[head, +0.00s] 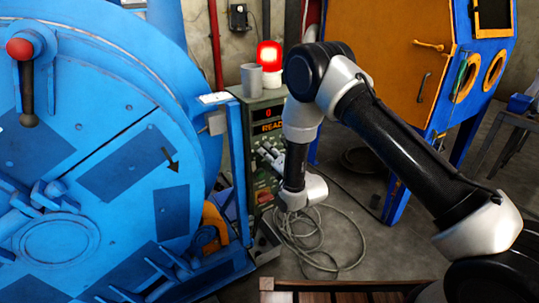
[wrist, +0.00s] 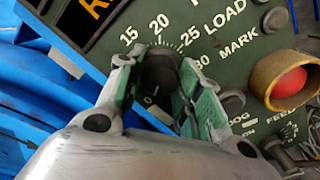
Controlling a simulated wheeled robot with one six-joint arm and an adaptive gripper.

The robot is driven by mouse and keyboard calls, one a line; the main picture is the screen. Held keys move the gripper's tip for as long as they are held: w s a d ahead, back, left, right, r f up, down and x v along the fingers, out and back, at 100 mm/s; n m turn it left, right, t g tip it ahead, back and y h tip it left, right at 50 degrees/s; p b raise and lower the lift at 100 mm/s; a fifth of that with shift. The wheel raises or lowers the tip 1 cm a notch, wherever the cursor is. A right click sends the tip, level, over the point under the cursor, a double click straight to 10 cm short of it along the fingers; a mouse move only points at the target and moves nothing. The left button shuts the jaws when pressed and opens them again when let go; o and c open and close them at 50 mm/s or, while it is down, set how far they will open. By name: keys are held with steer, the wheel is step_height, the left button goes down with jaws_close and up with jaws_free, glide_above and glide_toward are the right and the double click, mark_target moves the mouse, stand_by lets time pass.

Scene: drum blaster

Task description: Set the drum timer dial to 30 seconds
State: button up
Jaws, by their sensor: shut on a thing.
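The drum timer dial (wrist: 160,70) is a dark round knob on the green control panel (wrist: 225,60). White numbers 15, 20, 25 and 30 curve around it in the wrist view. My gripper (wrist: 158,92) has its green-padded fingers on both sides of the dial and is shut on it. A small pale mark shows on the dial's near side, but I cannot tell which number it points to. In the head view my gripper (head: 267,153) is at the front of the control cabinet (head: 265,108); the dial is hidden there.
A red button in a yellow collar (wrist: 285,82) is right of the dial, with smaller knobs below. The big blue drum machine (head: 110,150) stands close on the left. A lit red beacon (head: 269,55) and grey cup (head: 251,80) top the cabinet. Hoses (head: 318,240) lie on the floor.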

steer(key=m, duration=0.5)
steer(key=shift+d+m, duration=0.1)
steer(key=shift+m, duration=0.2)
steer(key=m, duration=4.2)
steer(key=shift+s+f, duration=0.1)
steer(key=shift+f, duration=0.05)
